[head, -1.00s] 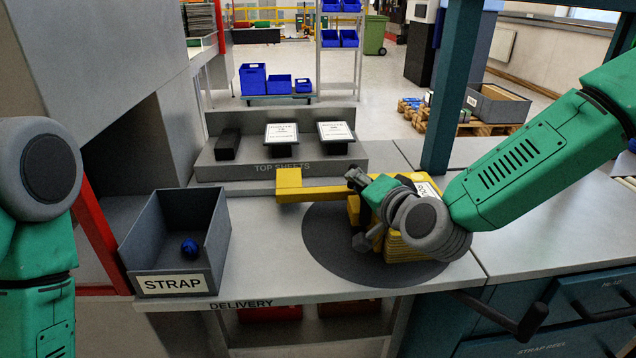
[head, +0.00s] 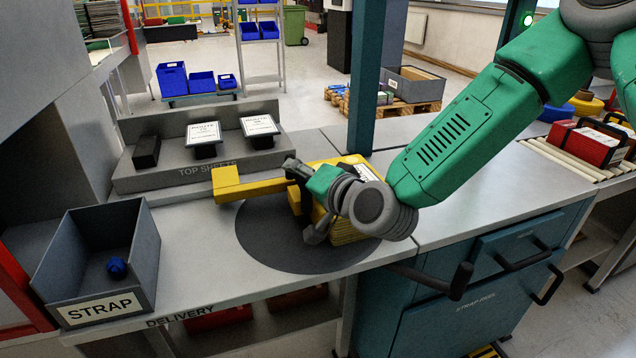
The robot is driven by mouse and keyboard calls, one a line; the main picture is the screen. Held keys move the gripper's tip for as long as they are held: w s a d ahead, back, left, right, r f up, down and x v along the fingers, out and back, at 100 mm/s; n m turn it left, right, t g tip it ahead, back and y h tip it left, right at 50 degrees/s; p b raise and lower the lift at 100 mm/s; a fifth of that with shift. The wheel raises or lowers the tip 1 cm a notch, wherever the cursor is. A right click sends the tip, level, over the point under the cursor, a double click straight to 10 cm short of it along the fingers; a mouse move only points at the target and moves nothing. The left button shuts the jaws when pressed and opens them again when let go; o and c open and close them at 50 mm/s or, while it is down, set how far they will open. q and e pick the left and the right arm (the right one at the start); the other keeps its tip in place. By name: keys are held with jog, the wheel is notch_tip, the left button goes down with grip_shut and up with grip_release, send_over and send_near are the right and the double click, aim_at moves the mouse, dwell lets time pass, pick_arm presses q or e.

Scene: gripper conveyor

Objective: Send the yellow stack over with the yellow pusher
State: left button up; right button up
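The yellow stack (head: 345,233) sits on a dark round plate (head: 262,245) set in the grey delivery bench. A white label sheet (head: 357,168) shows on its top. The yellow pusher (head: 250,187) is a bar with a block at its left end, reaching left from behind my gripper. My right gripper (head: 306,202) is at the stack's left side with its two fingers spread apart and yellow between them. Whether they touch it cannot be told. My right wrist and forearm hide much of the stack and the pusher's right end. My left gripper is out of view.
A grey STRAP bin (head: 144,262) with a blue ball (head: 117,267) stands at the bench's left. A grey step (head: 185,180) marked TOP SHEETS holds sheets behind. A teal post (head: 366,75) rises behind the stack. Rollers with red boxes (head: 583,147) are at the right.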

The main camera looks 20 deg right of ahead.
jog(key=v, duration=1)
jog(key=shift+d, duration=0.1)
